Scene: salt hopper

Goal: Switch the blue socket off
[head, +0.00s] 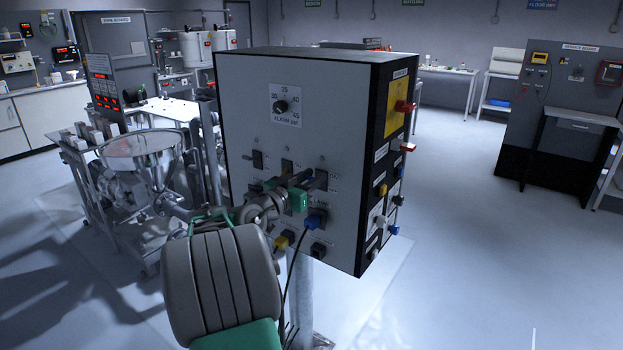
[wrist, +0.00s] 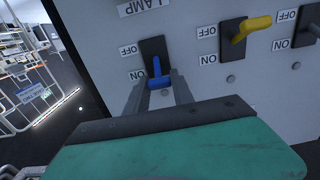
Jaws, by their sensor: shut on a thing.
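In the wrist view a blue switch lever (wrist: 157,79) stands out of a dark switch plate on a light grey panel. An OFF label (wrist: 129,50) is beside the plate's upper part and an ON label (wrist: 137,75) beside its lower part. My gripper (wrist: 159,88) is shut on the blue lever, one finger on each side. The lever's lower end sits near the ON label; its exact tilt is partly hidden by the fingers. In the head view my gripper (head: 306,181) is at the front face of the box (head: 240,110), above a blue plug (head: 316,219).
A yellow switch lever (wrist: 250,27) is right of the blue one in the wrist view, with another switch at the right edge. In the head view a yellow plug (head: 281,242) and cables hang below my gripper. Floor right of the box is clear.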

